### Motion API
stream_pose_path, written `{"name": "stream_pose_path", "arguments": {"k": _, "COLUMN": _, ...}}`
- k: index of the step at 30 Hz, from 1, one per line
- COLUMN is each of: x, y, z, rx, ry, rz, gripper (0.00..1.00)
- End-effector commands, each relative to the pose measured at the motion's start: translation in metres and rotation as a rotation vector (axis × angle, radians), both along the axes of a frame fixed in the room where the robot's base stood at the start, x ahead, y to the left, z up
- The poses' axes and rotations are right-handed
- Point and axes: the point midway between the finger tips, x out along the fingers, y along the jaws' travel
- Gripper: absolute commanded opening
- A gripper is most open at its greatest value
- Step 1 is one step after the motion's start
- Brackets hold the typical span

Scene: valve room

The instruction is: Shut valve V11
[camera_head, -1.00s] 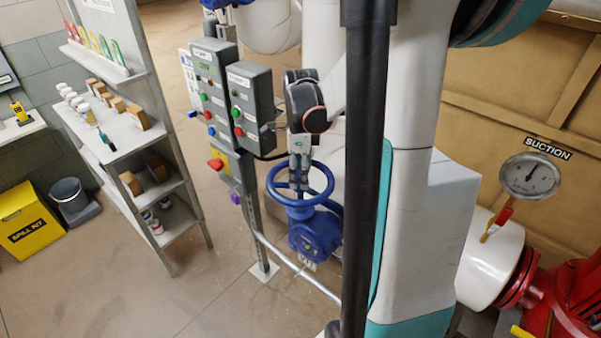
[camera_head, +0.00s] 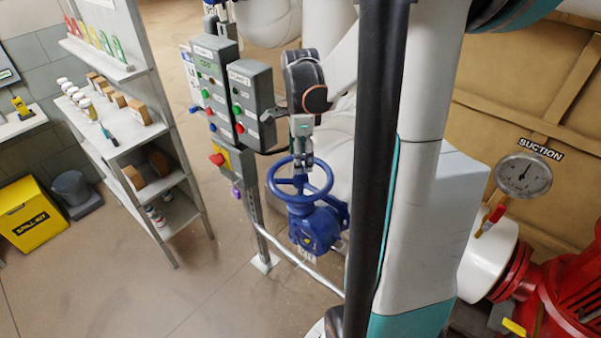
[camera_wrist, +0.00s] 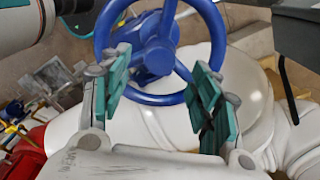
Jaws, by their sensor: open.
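A blue handwheel (camera_head: 318,193) on a blue valve body (camera_head: 316,229) stands in the middle of the head view, beside the control post. No V11 label is readable on it. My gripper (camera_head: 303,160) points down just above the wheel's far rim. In the wrist view my gripper (camera_wrist: 160,95) is open, with its two green-padded fingers well apart. The blue handwheel (camera_wrist: 162,45) lies beyond and between the fingers, its lower rim crossing the gap. I cannot tell whether a finger touches the rim. Nothing is held.
Control boxes (camera_head: 252,105) with coloured buttons stand left of my gripper. A shelf (camera_head: 125,130) with small boxes and jars is farther left. A suction gauge (camera_head: 523,175) and red pump (camera_head: 570,295) are at right. Floor at the lower left is clear.

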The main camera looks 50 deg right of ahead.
Motion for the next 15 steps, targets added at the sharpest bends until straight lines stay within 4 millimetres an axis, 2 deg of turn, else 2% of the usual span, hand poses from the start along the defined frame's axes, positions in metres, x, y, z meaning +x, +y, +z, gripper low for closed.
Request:
{"name": "stream_pose_path", "arguments": {"k": 9, "x": 0.0000, "y": 0.0000, "z": -0.0003, "rx": 0.000, "ry": 0.000, "rz": 0.364, "gripper": 0.57}}
{"name": "stream_pose_path", "arguments": {"k": 15, "x": 0.0000, "y": 0.0000, "z": -0.0001, "rx": 0.000, "ry": 0.000, "rz": 0.452, "gripper": 0.57}}
